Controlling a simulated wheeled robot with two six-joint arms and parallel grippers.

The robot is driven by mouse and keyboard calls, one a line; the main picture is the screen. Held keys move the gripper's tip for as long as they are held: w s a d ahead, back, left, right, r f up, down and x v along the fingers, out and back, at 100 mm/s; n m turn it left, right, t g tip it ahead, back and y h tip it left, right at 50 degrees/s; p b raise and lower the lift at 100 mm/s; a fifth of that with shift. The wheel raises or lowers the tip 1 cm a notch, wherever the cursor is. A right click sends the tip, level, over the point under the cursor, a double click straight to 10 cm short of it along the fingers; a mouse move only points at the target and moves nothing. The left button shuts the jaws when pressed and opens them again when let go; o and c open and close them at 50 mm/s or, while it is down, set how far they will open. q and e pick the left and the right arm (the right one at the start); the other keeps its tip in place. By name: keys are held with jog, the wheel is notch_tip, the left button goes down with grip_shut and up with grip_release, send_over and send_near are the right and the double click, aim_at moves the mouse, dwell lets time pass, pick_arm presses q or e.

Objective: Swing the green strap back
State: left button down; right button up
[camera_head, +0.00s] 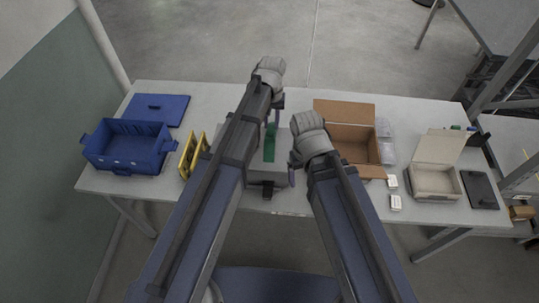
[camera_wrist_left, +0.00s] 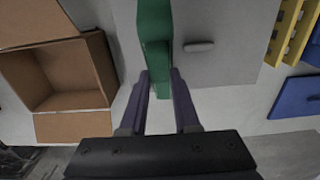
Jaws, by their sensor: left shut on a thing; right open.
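The green strap (camera_head: 270,143) runs over a grey case (camera_head: 282,150) in the middle of the table. In the left wrist view, the strap (camera_wrist_left: 154,30) comes down between the fingers of my left gripper (camera_wrist_left: 160,82), beside the grey case (camera_wrist_left: 225,50) with its handle. My left gripper (camera_head: 277,104) is shut on the strap's far end, behind the case. My right gripper (camera_head: 291,172) is open near the case's front right side, apart from the strap. My left arm hides the left part of the case.
A blue crate (camera_head: 128,163) and blue lid (camera_head: 172,104) are at the left, beside a yellow rack (camera_head: 187,158). An open cardboard box (camera_head: 350,133) stands right of the case. A beige open box (camera_head: 433,184) and dark tray (camera_head: 482,190) are at the far right.

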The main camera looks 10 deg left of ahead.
pick_arm(q)
jog(key=shift+w+r+p, duration=0.35)
jog(key=shift+w+r, duration=0.05)
jog(key=shift+w, duration=0.25)
jog(key=shift+w+r+p, duration=0.3)
jog(key=shift+w+r, duration=0.1)
jog(key=shift+w, duration=0.45)
jog(key=shift+w+r, duration=0.1)
jog(key=w, duration=0.2)
jog(key=w+r+p, duration=0.1)
jog(key=w, duration=0.1)
jog(key=shift+w+r, duration=0.15)
jog(key=shift+w, duration=0.1)
